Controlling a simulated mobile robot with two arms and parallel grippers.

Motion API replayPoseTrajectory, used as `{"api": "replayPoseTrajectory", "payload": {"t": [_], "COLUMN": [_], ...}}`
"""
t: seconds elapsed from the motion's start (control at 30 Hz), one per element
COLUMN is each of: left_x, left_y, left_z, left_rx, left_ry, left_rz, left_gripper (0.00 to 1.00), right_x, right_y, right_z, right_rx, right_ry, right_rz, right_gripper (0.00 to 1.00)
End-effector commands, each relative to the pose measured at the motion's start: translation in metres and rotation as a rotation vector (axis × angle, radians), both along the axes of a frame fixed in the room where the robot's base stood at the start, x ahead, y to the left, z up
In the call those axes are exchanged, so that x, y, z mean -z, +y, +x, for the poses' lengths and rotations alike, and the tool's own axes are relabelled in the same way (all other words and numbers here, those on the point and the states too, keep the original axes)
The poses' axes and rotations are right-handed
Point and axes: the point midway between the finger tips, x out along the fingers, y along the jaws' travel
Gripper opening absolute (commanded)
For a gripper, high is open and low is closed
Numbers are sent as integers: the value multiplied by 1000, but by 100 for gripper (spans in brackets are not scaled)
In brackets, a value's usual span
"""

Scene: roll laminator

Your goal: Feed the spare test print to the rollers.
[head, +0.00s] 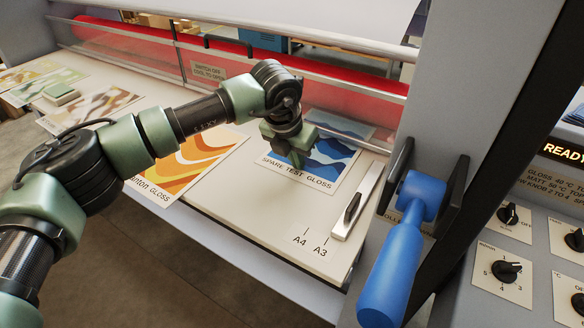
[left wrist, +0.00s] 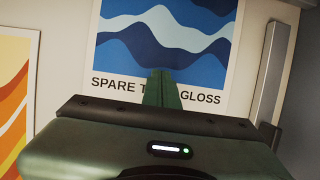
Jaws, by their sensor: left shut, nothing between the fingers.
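The spare test print (head: 318,158), with blue wave shapes and the words SPARE TEST GLOSS, lies flat on the white feed table in front of the clear guard. Its far edge is close to the red roller (head: 240,55) behind the guard. My left gripper (head: 296,160) is shut and empty, pointing down over the print. In the left wrist view the shut fingers (left wrist: 162,90) overlap the print (left wrist: 200,50) near its lettering; whether they touch it I cannot tell. My right gripper is not in view.
An orange wavy print (head: 195,160) lies left of the spare print, partly behind my left arm. An edge guide (head: 355,205) stands at its right, by the A4 and A3 marks. A blue-handled lever (head: 395,255) and a panel with knobs and a lit READY display (head: 565,152) are at right.

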Motion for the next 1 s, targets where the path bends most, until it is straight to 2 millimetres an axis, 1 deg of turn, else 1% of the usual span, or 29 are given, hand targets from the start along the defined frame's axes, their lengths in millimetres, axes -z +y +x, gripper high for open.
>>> {"api": "replayPoseTrajectory", "payload": {"t": [0.03,0.37,0.73,1.0], "left_x": [4,4,5,5], "left_y": [0,-1,-14,-17], "left_z": [1,2,19,24], "left_rx": [-2,-1,-2,0], "left_ry": [5,4,5,5], "left_rz": [4,3,2,2], "left_gripper": [0,0,0,0], "right_x": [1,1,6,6], "right_y": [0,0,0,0], "right_z": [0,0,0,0], "right_rx": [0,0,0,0], "right_ry": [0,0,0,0], "right_rz": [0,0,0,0], "right_gripper": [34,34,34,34]}}
